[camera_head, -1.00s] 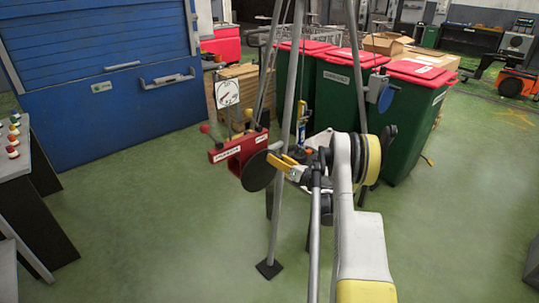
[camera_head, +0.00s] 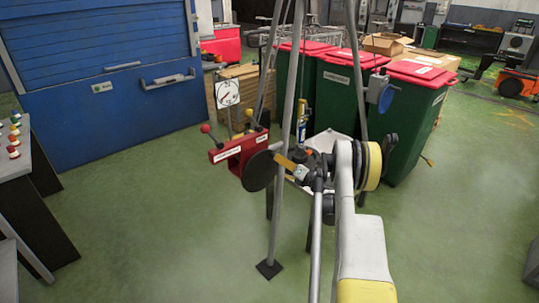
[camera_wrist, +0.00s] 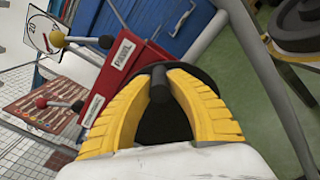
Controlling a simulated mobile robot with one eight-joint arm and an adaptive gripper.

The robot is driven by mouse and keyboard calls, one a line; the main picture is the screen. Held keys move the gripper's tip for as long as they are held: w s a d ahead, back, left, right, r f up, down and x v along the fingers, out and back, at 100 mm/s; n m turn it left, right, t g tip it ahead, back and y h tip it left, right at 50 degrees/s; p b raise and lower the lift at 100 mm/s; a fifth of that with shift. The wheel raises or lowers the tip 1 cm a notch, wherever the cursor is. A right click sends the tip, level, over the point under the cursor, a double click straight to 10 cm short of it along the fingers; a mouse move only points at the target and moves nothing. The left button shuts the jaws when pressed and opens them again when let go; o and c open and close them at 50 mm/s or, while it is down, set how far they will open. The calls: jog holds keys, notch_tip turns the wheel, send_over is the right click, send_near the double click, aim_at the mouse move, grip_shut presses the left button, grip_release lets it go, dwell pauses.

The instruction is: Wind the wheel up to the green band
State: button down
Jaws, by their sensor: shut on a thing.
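The wheel (camera_head: 258,171) is a dark round disc on the near side of a red winch box (camera_head: 228,155), mounted on a grey tripod. My gripper (camera_head: 283,161) is at its right edge. In the wrist view the yellow fingers (camera_wrist: 160,72) are closed around the wheel's dark handle (camera_wrist: 159,88), with the dark wheel (camera_wrist: 205,77) behind. The green band and exact needle reading are too small to make out.
A red-knobbed lever (camera_head: 205,129) and a yellow-knobbed lever (camera_head: 248,113) stick up from the winch box. A tripod leg (camera_head: 281,200) runs close by the wheel. Green bins with red lids (camera_head: 340,85) stand behind.

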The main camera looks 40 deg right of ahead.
jog(key=shift+d+f, duration=0.15)
jog(key=shift+d, duration=0.05)
jog(key=f+m, duration=0.1)
jog(key=d+f+m, duration=0.1)
jog(key=m, duration=0.1)
jog(key=shift+d+f+m, duration=0.15)
jog(key=shift+d+m, duration=0.15)
dwell(0.4)
jog(key=shift+d+f+m, duration=0.2)
jog(key=shift+f+m, duration=0.45)
jog(key=shift+m, duration=0.25)
jog(key=shift+d+f+m, duration=0.2)
jog(key=shift+f+m, duration=0.45)
jog(key=shift+m, duration=0.25)
jog(key=c, duration=1)
grip_release()
jog(key=shift+w, duration=0.1)
